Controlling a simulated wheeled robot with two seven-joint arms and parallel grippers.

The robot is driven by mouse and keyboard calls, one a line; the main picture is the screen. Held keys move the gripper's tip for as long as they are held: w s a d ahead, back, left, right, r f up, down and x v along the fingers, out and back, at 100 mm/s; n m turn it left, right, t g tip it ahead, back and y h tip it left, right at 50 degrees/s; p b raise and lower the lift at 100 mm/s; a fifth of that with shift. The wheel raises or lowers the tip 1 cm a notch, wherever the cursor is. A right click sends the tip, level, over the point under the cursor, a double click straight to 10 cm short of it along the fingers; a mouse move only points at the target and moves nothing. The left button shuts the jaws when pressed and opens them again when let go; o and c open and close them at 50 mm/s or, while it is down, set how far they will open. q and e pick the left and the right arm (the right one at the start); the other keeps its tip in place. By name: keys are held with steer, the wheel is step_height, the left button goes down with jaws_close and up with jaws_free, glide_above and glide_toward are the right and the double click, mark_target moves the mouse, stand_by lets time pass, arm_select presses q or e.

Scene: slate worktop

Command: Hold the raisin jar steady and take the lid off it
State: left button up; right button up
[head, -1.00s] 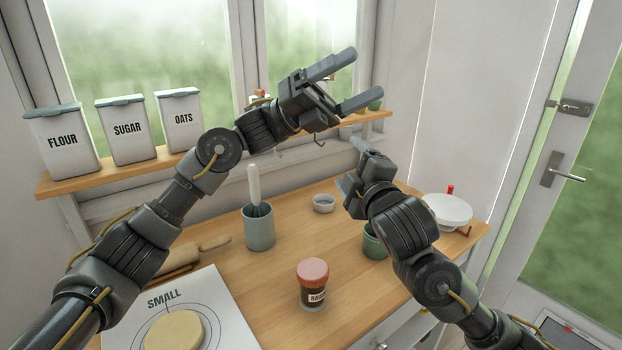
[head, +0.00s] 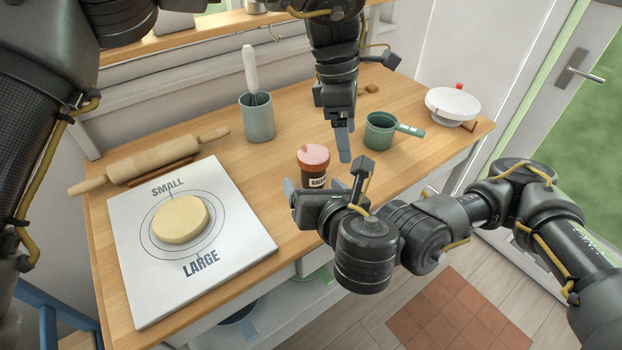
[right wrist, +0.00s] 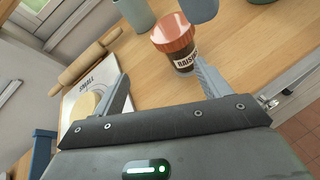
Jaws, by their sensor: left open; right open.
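The raisin jar (head: 317,181) stands upright on the wooden table, with its salmon-coloured lid (head: 313,155) on. In the right wrist view the jar (right wrist: 184,62) and lid (right wrist: 174,37) are ahead of my right gripper (right wrist: 162,68), beyond its fingertips and towards the right finger. In the head view my right gripper (head: 325,180) is open and empty on the near side of the jar, partly covering its lower part. My left gripper (head: 346,148) points down, open, just right of the lid. One of its fingertips shows beside the lid in the right wrist view (right wrist: 199,9).
A white board (head: 135,270) with a dough disc (head: 181,219) lies left, a rolling pin (head: 150,162) behind it. A whisk stands in a grey-green cup (head: 258,122). A green cup (head: 380,134) and a white round-topped item (head: 453,104) stand right.

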arm_select(q)
steer(key=r+t+y, duration=0.1)
steer(key=r+y, duration=0.1)
glide_above(313, 154)
steer(key=shift+w+f, duration=0.1)
steer(key=shift+f, duration=0.15)
arm_select(e)
steer(key=d+f+n, duration=0.1)
steer(key=d+f+n+h, duration=0.1)
steer(key=shift+s+d, duration=0.3)
steer(key=shift+s, duration=0.05)
steer(key=x, duration=1)
steer(key=shift+w, duration=0.4)
steer(key=c, duration=1.6)
arm_select(q)
steer(key=m, duration=0.4)
arm_select(e)
jaws_close()
arm_select(q)
steer(key=shift+f, duration=4.1)
